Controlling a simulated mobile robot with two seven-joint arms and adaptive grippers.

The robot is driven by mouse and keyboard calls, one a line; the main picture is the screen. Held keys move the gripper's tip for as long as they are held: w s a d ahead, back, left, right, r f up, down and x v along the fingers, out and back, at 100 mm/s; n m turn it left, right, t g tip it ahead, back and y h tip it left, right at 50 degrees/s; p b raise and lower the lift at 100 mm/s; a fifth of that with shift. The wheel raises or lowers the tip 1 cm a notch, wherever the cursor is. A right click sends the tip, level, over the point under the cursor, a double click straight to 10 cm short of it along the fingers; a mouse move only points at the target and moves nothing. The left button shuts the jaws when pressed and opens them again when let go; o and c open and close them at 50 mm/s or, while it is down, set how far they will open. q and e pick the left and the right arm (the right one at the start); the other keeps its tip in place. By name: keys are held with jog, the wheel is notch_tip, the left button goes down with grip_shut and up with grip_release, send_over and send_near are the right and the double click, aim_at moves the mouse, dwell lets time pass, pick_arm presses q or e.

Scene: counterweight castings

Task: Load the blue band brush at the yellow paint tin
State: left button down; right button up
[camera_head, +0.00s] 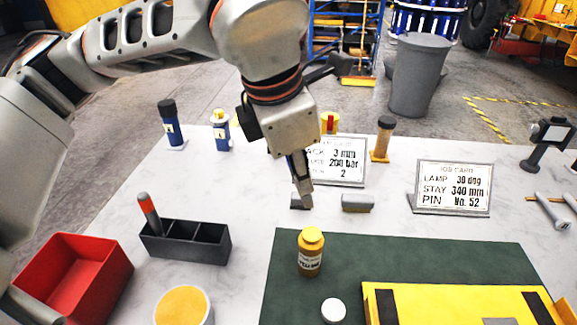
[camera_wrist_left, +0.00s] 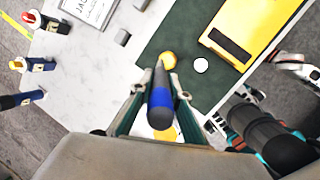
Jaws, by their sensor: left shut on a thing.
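My left gripper (camera_head: 303,192) is shut, pointing down above the middle of the table. In the left wrist view the gripper (camera_wrist_left: 152,92) holds the blue band brush (camera_wrist_left: 161,98), a dark handle with a blue band, between its fingers. In the head view the brush is mostly hidden by the fingers. The yellow paint tin (camera_head: 183,305), a pale tin with a yellow top, stands at the front left, apart from the gripper. In the left wrist view the tin (camera_wrist_left: 166,134) shows partly behind the brush. My right gripper cannot be made out.
A black holder (camera_head: 186,252) with an orange-topped brush (camera_head: 148,212) and a red bin (camera_head: 75,280) stand at left. A yellow-capped bottle (camera_head: 311,252), a white disc (camera_head: 333,310) and a yellow casting (camera_head: 455,300) are on the green mat (camera_head: 400,250). Job cards stand behind.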

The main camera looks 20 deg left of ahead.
pick_arm(q)
jog(key=shift+d, duration=0.4)
jog(key=shift+d+f, duration=0.1)
notch_tip(320, 180, down, 6)
jog(key=shift+r+b, duration=0.15)
jog(key=shift+b, duration=0.9)
jog(key=shift+f+b, duration=0.6)
dwell(0.8)
jog(key=shift+s+f+b, duration=0.15)
jog(key=shift+b, duration=0.2)
dwell(2.0)
